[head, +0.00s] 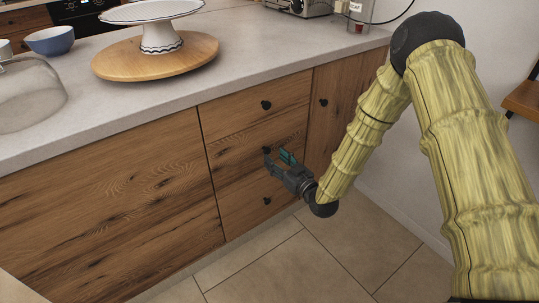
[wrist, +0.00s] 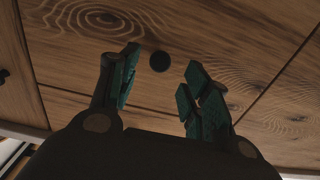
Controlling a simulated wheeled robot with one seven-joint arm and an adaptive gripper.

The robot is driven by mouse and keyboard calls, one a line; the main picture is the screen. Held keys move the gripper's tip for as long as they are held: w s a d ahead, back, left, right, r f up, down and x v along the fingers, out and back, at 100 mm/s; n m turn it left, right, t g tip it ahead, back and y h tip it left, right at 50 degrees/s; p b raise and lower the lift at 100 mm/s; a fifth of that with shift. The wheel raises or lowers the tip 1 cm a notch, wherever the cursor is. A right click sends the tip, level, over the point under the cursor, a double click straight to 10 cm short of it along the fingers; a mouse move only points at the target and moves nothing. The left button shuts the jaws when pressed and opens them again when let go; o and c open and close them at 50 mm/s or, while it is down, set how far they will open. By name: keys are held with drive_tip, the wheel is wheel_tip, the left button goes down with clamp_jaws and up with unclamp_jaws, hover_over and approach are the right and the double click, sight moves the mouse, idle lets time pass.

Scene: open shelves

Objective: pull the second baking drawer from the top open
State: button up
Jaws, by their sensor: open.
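The second drawer from the top (head: 233,156) is the middle of three wooden fronts stacked in the counter, and it looks flush with the others. Its dark round knob (head: 267,149) is partly covered by my gripper (head: 277,155), which reaches in from the right. In the wrist view the knob (wrist: 160,61) shows just beyond the gap between my two teal-padded fingers, slightly nearer the left one. My gripper is open and nothing is held. I cannot tell whether a finger touches the drawer front.
The top drawer knob (head: 266,104) and bottom drawer knob (head: 267,200) lie above and below. A cabinet door (head: 337,100) with its own knob stands right of the drawers. A wooden board (head: 125,68) with a white cake stand sits on the counter. The tiled floor (head: 265,265) in front is clear.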

sight(268, 152)
drive_tip(key=shift+x, duration=2.3)
drive_tip(key=shift+c, duration=0.5)
clamp_jaws()
